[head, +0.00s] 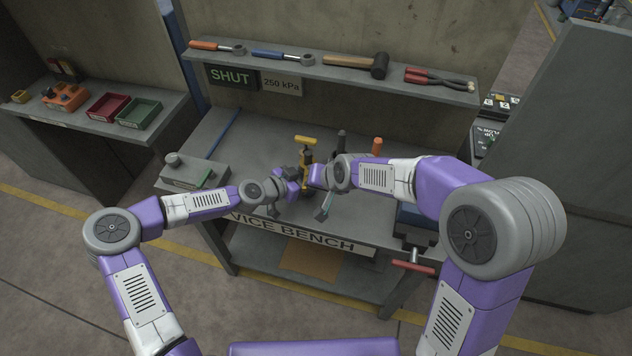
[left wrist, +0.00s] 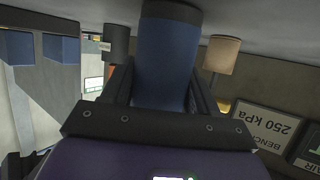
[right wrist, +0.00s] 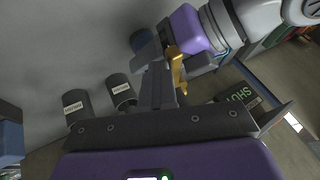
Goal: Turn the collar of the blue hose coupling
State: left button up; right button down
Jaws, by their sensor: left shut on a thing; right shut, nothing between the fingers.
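The blue hose coupling (left wrist: 167,60) shows as a thick blue cylinder with a dark band in the left wrist view. My left gripper (left wrist: 163,92) is shut on it, one finger along each side. In the head view my left gripper (head: 287,180) is over the middle of the bench, and the coupling is mostly hidden by the grippers. My right gripper (head: 318,182) is close to its right. In the right wrist view my right gripper (right wrist: 158,75) has its fingers together with nothing between them, near a yellow part (right wrist: 177,66). I cannot tell collar from body.
A yellow-handled fitting (head: 306,143), a dark post (head: 341,141) and an orange-topped post (head: 377,146) stand behind the grippers. A grey block (head: 193,172) sits at the bench's left. A tool shelf (head: 335,77) runs above, with SHUT (head: 231,76) and 250 kPa signs below it.

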pick_arm(q)
jog(key=shift+s+d+r, duration=0.1)
jog(key=shift+s+d, duration=0.2)
jog(key=shift+d, duration=0.15)
pick_arm(e)
jog(key=shift+a+r, duration=0.2)
jog(key=shift+a, duration=0.15)
pick_arm(q)
jog(key=shift+w+a, duration=0.15)
jog(key=shift+a, duration=0.15)
pick_arm(e)
jog(key=s+d+r, duration=0.4)
jog(key=d+r, duration=0.3)
jog(key=d, duration=0.2)
jog(key=shift+s+d+r, duration=0.2)
jog(key=shift+d+r, duration=0.15)
jog(key=shift+r, duration=0.05)
pick_arm(q)
jog(key=o, duration=1.4)
jog(key=shift+c, duration=0.2)
jog(key=shift+a, duration=0.15)
